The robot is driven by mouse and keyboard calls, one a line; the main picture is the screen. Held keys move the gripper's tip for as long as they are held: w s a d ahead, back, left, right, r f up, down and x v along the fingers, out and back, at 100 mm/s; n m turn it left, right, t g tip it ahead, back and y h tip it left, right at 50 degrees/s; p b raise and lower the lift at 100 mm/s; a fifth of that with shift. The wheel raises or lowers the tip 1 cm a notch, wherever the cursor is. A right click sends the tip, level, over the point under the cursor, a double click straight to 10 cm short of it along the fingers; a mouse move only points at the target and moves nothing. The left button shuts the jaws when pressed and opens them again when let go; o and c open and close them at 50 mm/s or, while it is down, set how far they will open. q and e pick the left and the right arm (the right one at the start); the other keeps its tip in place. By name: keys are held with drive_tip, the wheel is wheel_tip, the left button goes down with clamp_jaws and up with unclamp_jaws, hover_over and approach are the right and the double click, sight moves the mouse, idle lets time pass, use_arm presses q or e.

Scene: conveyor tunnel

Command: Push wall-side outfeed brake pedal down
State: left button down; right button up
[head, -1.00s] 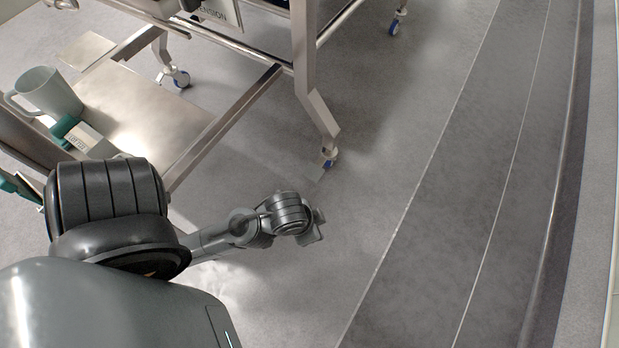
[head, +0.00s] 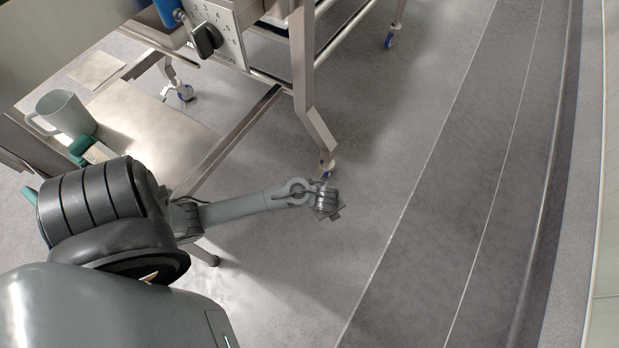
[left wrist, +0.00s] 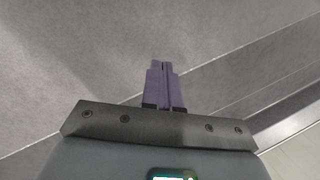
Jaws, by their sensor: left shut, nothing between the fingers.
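A steel cart leg (head: 318,130) ends in a caster (head: 326,172) with a blue part, in the middle of the head view. It is the caster nearest my left gripper; a brake pedal on it is too small to make out. My left gripper (head: 336,215) is just below that caster in the picture, near the floor, and largely hidden behind my own wrist. In the left wrist view its purple fingers (left wrist: 163,85) are shut together with nothing between them, over bare grey floor. No caster or pedal shows in that view. My right gripper is not in view.
The cart's lower shelf (head: 165,130) carries a grey mug (head: 68,115) and a green-and-white item (head: 90,150). Other casters stand at the back (head: 390,38) and left (head: 184,92). A control panel (head: 222,32) is above. Floor toward the right wall is clear.

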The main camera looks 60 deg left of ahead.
use_arm(q)
drive_tip(key=w+a+m+g+p, duration=0.1)
drive_tip(key=w+a+m+p, duration=0.15)
drive_tip(key=a+m, duration=0.4)
drive_tip(key=m+g+h+p, duration=0.1)
drive_tip(key=m+g+p, duration=0.15)
drive_tip(key=m, duration=0.25)
hover_over(315, 179)
drive_tip(key=s+d, duration=0.2)
drive_tip(key=s, duration=0.2)
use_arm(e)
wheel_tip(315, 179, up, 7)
use_arm(q)
drive_tip(key=shift+m+t, duration=0.25)
drive_tip(key=shift+t, duration=0.1)
wheel_tip(315, 179, down, 13)
drive_tip(key=b, duration=0.9)
drive_tip(key=shift+w+a+f+b, duration=0.1)
drive_tip(key=shift+a+f+b, duration=0.1)
drive_tip(key=shift+b, duration=0.1)
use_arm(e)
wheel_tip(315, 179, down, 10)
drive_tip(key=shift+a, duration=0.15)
